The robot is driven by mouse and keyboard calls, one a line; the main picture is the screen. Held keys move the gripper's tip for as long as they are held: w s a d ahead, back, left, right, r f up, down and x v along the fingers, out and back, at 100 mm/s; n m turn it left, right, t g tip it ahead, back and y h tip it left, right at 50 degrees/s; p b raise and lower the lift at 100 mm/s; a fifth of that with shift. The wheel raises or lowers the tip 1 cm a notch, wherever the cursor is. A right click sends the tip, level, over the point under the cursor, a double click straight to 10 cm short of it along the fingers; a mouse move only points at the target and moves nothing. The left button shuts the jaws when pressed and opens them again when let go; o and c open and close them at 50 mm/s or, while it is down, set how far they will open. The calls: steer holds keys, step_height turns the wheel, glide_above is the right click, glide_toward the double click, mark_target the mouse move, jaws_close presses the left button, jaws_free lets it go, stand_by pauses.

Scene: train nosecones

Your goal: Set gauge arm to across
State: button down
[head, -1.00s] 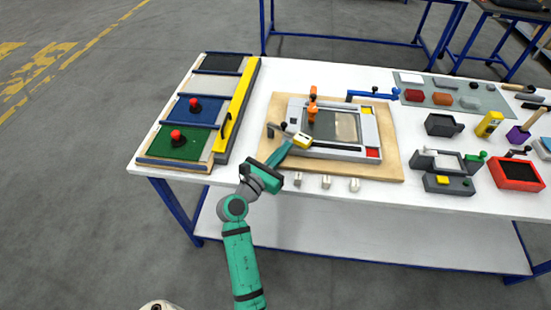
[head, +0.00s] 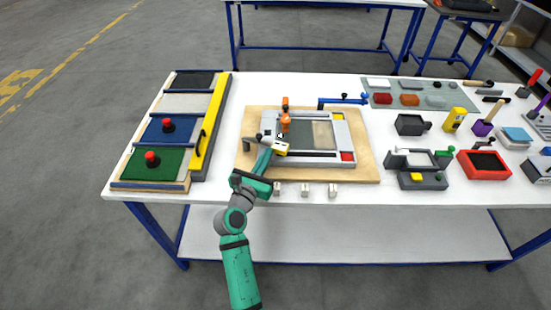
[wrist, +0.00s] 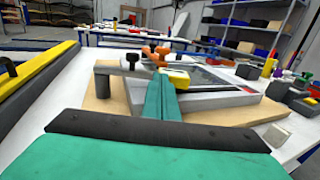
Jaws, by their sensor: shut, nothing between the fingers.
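A grey bar with a black knob (head: 247,142) lies at the left front corner of a grey framed fixture (head: 350,128); its right end carries a yellow block (head: 281,148). In the wrist view the bar (wrist: 108,68) runs roughly left to right, and the yellow block (wrist: 177,79) shows behind my fingertips. A blue arm (head: 343,101) with a knob extends right from the fixture's back. I cannot tell for sure which one is the gauge arm. My gripper (head: 267,152) is shut and empty, its tips close to the yellow block; contact is unclear.
An orange clamp (head: 286,123) stands just behind the yellow block. A wooden board (head: 366,174) lies under the fixture. A yellow rail (head: 209,130) with coloured panels stands left. Small white blocks (head: 305,190) sit along the front edge. Bare white table lies between rail and board.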

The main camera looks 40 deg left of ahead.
mark_target(275, 150)
steer(key=w, duration=0.4)
steer(key=shift+w+d+r, duration=0.15)
steer(key=shift+w, duration=0.1)
steer(key=shift+s+d, duration=0.1)
steer(key=shift+s, duration=0.05)
